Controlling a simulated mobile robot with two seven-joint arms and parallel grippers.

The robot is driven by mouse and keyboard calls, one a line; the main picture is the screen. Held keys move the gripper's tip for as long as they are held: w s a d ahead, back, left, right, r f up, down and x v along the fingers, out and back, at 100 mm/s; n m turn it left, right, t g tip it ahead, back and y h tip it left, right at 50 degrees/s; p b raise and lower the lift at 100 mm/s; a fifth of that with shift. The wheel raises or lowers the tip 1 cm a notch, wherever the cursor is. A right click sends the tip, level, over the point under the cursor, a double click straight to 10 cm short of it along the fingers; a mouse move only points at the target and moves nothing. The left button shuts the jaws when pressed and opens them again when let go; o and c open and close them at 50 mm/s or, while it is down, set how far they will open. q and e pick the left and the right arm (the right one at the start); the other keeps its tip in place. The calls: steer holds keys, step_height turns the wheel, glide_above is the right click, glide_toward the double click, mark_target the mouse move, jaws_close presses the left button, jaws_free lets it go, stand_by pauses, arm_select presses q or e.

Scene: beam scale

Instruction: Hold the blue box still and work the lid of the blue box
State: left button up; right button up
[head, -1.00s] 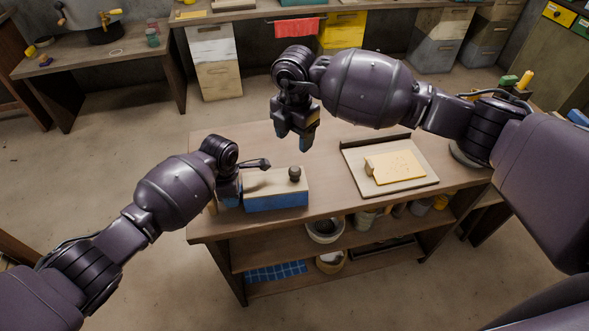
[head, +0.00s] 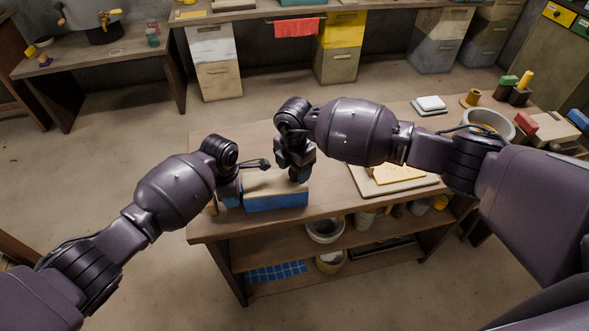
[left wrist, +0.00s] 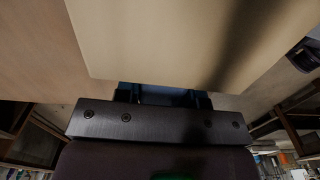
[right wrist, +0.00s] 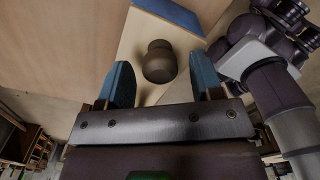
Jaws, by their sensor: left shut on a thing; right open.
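The blue box (head: 277,202) stands on the workbench with its pale wooden lid (head: 262,183) on top. My left gripper (head: 229,198) is shut on the left end of the box. The left wrist view shows the lid's pale top (left wrist: 165,45) close up, hiding the gripped spot. My right gripper (head: 300,174) is over the lid's right part and hides the knob in the head view. In the right wrist view its two blue fingertips are open (right wrist: 163,82), one on each side of the dark round knob (right wrist: 159,62). I cannot tell whether they touch it.
A board with a yellow sheet (head: 395,174) lies right of the box, partly behind my right arm. Shelves below the workbench top (head: 225,225) hold pots and a blue checked cloth (head: 276,271). The bench front edge is close to the box.

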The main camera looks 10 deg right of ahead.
steer(key=shift+f, duration=0.4)
jaws_close()
steer(key=d, duration=0.9)
steer(key=shift+d, duration=0.35)
jaws_free()
steer(key=shift+r, duration=0.1)
step_height(320, 180, up, 12)
stand_by(0.3)
